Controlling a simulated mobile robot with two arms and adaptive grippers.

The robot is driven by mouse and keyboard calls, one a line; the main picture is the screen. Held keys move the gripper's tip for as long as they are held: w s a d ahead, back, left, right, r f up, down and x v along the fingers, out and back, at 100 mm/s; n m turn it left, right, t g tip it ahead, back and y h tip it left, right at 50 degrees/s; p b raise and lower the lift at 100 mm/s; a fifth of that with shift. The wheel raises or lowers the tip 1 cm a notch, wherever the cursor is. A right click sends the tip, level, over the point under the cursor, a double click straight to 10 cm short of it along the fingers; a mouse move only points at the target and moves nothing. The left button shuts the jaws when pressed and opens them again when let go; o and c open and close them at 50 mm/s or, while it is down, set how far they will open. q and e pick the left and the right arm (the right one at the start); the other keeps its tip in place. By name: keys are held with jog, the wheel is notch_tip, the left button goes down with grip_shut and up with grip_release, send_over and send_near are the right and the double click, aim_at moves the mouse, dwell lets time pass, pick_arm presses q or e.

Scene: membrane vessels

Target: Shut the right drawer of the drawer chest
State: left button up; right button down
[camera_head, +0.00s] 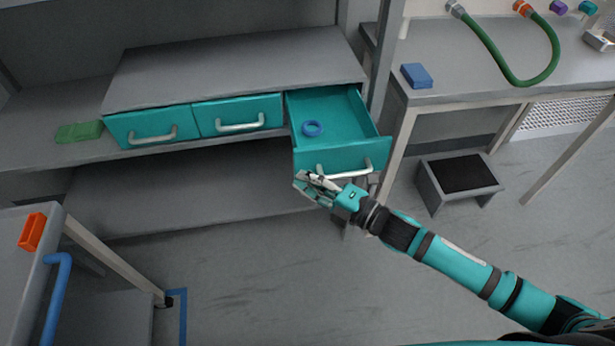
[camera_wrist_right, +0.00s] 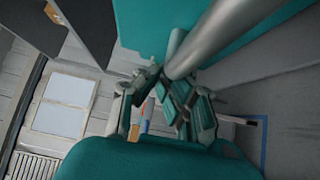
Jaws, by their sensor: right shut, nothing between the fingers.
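The drawer chest (camera_head: 230,62) is grey with three teal drawers side by side. Its right drawer (camera_head: 360,118) is pulled out and holds a blue ring (camera_head: 312,128). The left and middle drawers are shut. My right gripper (camera_head: 303,181) is shut and empty, at the front of the right drawer, by the left end of its silver handle (camera_head: 345,170). In the right wrist view the handle (camera_wrist_right: 215,40) runs close in front of the fingers (camera_wrist_right: 165,95), with the teal drawer front behind it. I cannot tell whether they touch. My left gripper is not in view.
A green item (camera_head: 80,132) lies on the shelf left of the chest. A bench (camera_head: 480,75) at right bears a blue block (camera_head: 416,76) and a green hose (camera_head: 540,75). A black-topped step stool (camera_head: 460,174) stands below it.

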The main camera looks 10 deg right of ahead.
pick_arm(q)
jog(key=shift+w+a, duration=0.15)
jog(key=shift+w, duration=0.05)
pick_arm(e)
jog(key=shift+w, duration=0.15)
